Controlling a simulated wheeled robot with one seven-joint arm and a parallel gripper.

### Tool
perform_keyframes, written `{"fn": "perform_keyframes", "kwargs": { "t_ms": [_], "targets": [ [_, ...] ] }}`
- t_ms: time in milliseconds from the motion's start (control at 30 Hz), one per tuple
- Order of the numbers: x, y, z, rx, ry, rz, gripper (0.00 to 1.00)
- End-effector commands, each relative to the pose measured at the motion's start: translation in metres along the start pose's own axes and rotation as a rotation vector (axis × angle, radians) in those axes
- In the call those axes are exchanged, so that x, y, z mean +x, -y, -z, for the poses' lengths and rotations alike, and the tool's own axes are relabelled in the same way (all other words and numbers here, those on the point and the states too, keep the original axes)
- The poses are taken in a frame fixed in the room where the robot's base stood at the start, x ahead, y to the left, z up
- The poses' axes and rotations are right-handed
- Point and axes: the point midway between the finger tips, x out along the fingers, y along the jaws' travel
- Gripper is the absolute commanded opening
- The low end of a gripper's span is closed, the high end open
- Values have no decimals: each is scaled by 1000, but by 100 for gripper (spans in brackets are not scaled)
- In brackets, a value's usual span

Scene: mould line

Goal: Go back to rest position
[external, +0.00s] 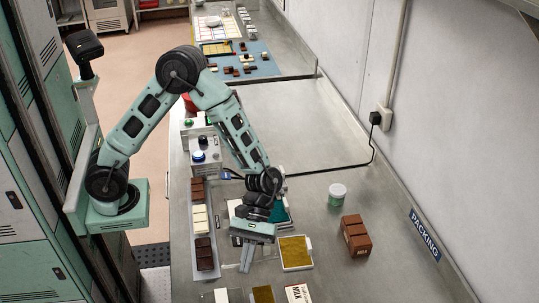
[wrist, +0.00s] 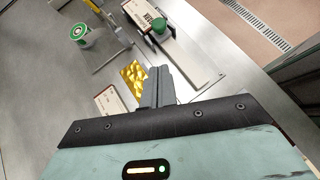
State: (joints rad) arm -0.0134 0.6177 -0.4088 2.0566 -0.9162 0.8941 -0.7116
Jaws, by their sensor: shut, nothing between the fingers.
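My gripper (external: 246,258) is over the near part of the steel bench in the external view, pointing down, with its fingers together and empty. The shut fingers also show in the wrist view (wrist: 158,84). My arm arches from its base at the left, over the bench edge, down to the gripper. A gold-topped pad with a white frame (external: 295,251) lies just right of the gripper. I cannot tell how high the fingertips are above the bench.
A tray of dark, white and brown bars (external: 205,253) lies left of the gripper. The bench middle (external: 290,120) is clear.

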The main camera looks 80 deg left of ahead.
Motion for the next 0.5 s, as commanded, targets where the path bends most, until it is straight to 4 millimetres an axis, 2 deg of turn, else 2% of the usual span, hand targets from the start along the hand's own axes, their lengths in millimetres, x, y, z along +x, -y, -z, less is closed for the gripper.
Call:
{"fn": "perform_keyframes", "kwargs": {
  "t_ms": [400, 500],
  "targets": [
    [0, 0, 0, 0, 0, 0, 0],
    [-11, 4, 10, 17, -37, -7, 0]
  ]
}}
